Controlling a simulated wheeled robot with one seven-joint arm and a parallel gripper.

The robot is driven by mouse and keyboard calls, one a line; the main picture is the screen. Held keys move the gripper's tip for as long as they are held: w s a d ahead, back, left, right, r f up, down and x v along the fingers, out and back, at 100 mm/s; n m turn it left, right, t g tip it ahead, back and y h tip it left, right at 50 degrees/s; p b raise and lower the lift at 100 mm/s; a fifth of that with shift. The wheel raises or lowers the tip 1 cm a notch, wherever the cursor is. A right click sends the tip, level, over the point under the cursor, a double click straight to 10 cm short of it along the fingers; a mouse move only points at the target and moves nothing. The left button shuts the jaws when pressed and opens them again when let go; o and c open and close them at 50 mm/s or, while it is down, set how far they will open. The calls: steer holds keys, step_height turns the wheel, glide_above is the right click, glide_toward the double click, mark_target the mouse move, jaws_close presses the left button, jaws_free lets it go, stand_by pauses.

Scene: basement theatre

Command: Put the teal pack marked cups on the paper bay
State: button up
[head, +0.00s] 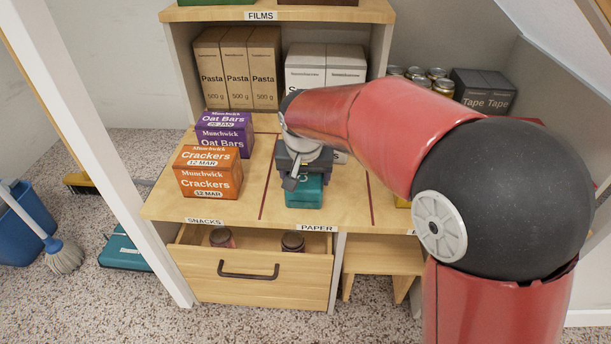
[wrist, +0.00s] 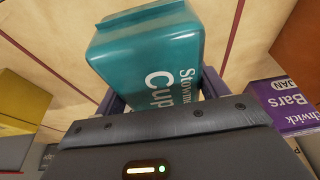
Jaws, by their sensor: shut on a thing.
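The teal pack marked cups (head: 304,192) is between the jaws of my gripper (head: 298,172) at the front of the wooden shelf. It also shows in the wrist view (wrist: 147,55), with "Cup" readable on its side. My gripper is shut on it. The paper bay (head: 327,210) is the strip above the PAPER label, between two dark red lines. The pack is over this bay near its front edge. I cannot tell whether its bottom touches the shelf. My arm hides part of the bay's back.
Orange crackers boxes (head: 208,174) and purple oat bars boxes (head: 223,135) stand in the snacks bay to the left. Pasta packs (head: 237,70) and white boxes (head: 325,66) stand behind. The drawer (head: 262,275) below is partly open, with jars inside.

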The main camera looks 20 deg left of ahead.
steer(key=shift+f, duration=0.1)
steer(key=o, duration=1)
steer(key=shift+o, duration=0.2)
steer(key=p+v, duration=0.2)
steer(key=v, duration=1)
